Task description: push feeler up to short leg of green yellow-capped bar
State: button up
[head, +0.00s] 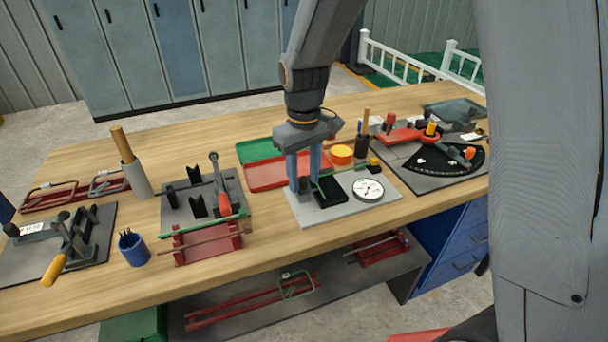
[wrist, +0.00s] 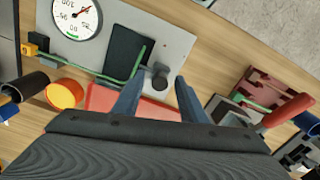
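A bent green bar (wrist: 90,70) lies on the grey gauge plate (wrist: 172,45). Its short leg (wrist: 137,62) rises beside a black block (wrist: 127,42). A yellow piece (wrist: 39,39) with a dark part is at the bar's far left end; it also shows in the head view (head: 375,161). A dark round knob (wrist: 160,75), perhaps the feeler, stands just right of the short leg, with a small gap. My gripper (wrist: 158,84) is open, its blue fingers on either side of the knob; contact is not clear. In the head view my gripper (head: 305,190) hides the knob.
A white dial (head: 368,189) is on the plate. Behind are red (head: 272,177) and green (head: 258,150) trays, an orange roll (head: 342,154) and a dark holder (head: 362,146). Left stand a clamp fixture (head: 222,190) and red rack (head: 205,248).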

grip_shut()
jog(key=shift+d+r, duration=0.1)
jog(key=shift+w+d+p, duration=0.1)
jog(key=shift+d+p, duration=0.05)
jog(key=shift+p, duration=0.2)
grip_release()
